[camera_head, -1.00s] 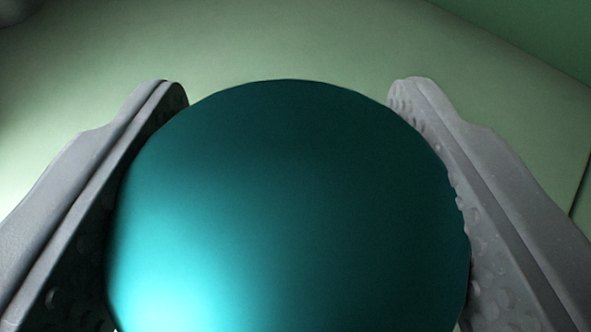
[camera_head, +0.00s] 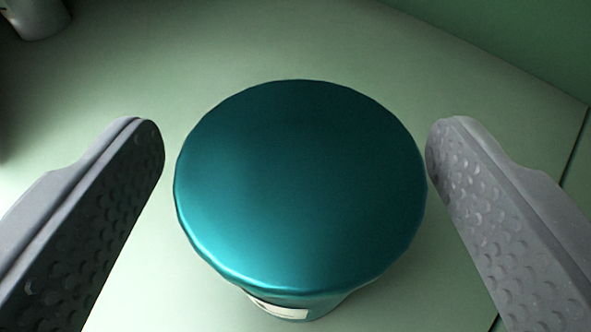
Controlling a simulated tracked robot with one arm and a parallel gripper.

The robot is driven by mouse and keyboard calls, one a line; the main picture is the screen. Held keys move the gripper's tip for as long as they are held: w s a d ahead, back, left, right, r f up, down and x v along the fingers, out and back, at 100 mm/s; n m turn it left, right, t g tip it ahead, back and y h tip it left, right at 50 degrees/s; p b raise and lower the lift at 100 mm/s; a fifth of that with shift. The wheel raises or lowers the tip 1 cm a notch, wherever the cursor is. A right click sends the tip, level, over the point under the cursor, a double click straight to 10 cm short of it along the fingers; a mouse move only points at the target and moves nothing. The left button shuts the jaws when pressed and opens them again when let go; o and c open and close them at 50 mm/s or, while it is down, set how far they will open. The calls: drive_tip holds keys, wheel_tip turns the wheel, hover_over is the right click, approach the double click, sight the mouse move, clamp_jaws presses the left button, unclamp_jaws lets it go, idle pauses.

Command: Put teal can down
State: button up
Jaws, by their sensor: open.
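The teal can (camera_head: 300,190) stands upright on the pale green surface (camera_head: 230,60), seen from above. Its round top fills the middle of the view, and a bit of its side with a pale label shows at the bottom. My gripper (camera_head: 295,150) is open, with one grey dimpled finger on each side of the can. A gap shows between each finger and the can, so neither touches it.
A grey cylindrical object (camera_head: 35,15) is partly in view at the top left corner. A green wall (camera_head: 510,40) rises at the top right. The surface around the can is clear.

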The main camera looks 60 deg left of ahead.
drive_tip(key=v, duration=0.4)
drive_tip(key=shift+d+r+p, duration=0.2)
drive_tip(key=shift+p, duration=0.2)
drive_tip(key=shift+s+d, duration=0.2)
drive_tip(key=shift+a, duration=0.1)
